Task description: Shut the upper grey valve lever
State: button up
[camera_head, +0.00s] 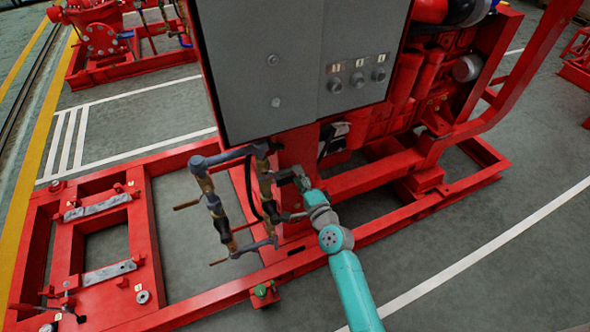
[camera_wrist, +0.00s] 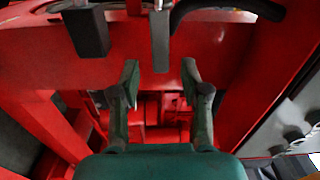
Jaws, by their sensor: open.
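My gripper (camera_head: 299,180) is at the upright pipework, just below the grey control cabinet. In the wrist view my gripper (camera_wrist: 160,80) is open, with its two fingers apart and nothing held between them. A light grey flat bar (camera_wrist: 160,40), which looks like the upper valve lever, hangs from the top of the wrist view. In that picture it lies between the fingertip lines, slightly above them; I cannot tell whether it touches a finger. A darker grey block (camera_wrist: 88,34) hangs to its left. In the head view the upper lever is hard to make out beside my gripper.
The pipework (camera_head: 218,215) has grey elbows and brass-coloured fittings. The grey cabinet (camera_head: 265,60) overhangs it. A red frame (camera_head: 210,300) runs along the floor, and the red engine (camera_head: 400,110) stands at right. Open floor (camera_head: 450,240) lies at right front.

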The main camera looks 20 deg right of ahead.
jog(key=s, duration=0.7)
jog(key=shift+s, duration=0.3)
jog(key=s+a+f+n+g, duration=0.1)
jog(key=s+n, duration=0.1)
jog(key=s, duration=0.5)
jog(key=s+a+f+n+h, duration=0.1)
jog(key=s+a+f+n, duration=0.15)
jog(key=s, duration=0.55)
jog(key=s+f+n+g, duration=0.1)
jog(key=s+n, duration=0.1)
jog(key=s, duration=0.5)
jog(key=s+a+r+n, duration=0.1)
jog(key=s+r+n, duration=0.2)
jog(key=s, duration=0.3)
jog(key=s+a+r+n, duration=0.1)
jog(key=s+r+n, duration=0.3)
jog(key=s, duration=0.3)
jog(key=s+a+r+n+g+y, duration=0.1)
jog(key=s+r+n, duration=0.3)
jog(key=s, duration=0.2)
jog(key=shift+s, duration=0.35)
jog(key=shift+a+f, duration=0.1)
